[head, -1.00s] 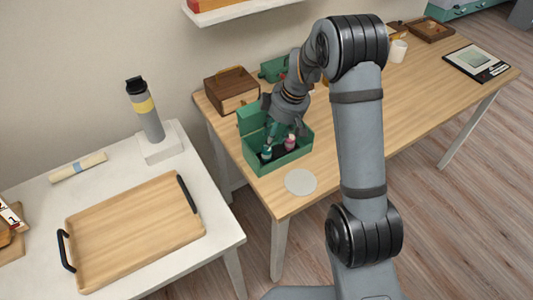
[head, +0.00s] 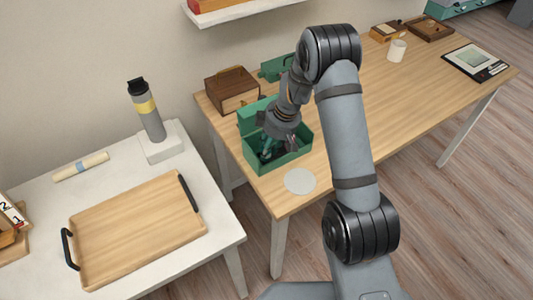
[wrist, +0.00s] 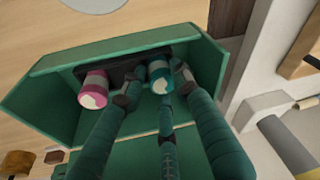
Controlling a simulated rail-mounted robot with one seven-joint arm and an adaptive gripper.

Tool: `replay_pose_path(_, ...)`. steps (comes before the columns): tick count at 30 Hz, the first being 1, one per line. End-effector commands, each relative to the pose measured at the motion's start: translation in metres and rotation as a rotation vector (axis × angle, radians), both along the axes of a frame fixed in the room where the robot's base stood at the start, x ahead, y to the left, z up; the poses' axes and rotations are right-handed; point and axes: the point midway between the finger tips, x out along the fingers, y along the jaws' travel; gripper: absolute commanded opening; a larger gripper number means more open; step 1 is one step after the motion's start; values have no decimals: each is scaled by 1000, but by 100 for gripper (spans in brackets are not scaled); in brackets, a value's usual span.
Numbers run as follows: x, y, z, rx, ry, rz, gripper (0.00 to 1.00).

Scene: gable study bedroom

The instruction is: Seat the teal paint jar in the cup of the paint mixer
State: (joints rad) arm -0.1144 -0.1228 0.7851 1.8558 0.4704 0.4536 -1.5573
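The teal jar (wrist: 159,80) with a pale lid stands in a dark holder in an open green box (head: 294,158). A pink jar (wrist: 94,90) is beside it to the left in the wrist view. My gripper (wrist: 154,85) reaches into the box with its fingers apart on either side of the teal jar. A gap shows between the jar and the left finger; whether the right finger touches it is unclear. In the head view my gripper (head: 278,148) hides the jars. No mixer cup is clearly visible.
A grey upright (head: 147,112) with a yellow band and black top stands on a white base (head: 161,147) on the white table; I cannot tell if it is the mixer. A wooden tray (head: 140,228) lies in front. A grey disc (head: 300,181) lies near the green box.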

Motion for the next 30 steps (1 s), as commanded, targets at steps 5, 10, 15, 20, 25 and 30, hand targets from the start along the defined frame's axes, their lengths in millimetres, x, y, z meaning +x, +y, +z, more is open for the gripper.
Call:
replay_pose_path(5, 0, 0, 0, 0, 0, 0, 15)
replay_pose_path(10, 0, 0, 0, 0, 0, 0, 5)
replay_pose_path(15, 0, 0, 0, 0, 0, 0, 2)
replay_pose_path(20, 0, 0, 1, 1, 0, 0, 1)
replay_pose_path(25, 1, 1, 12, 2, -3, -1, 1)
replay_pose_path(30, 2, 1, 36, 2, -7, 1, 1)
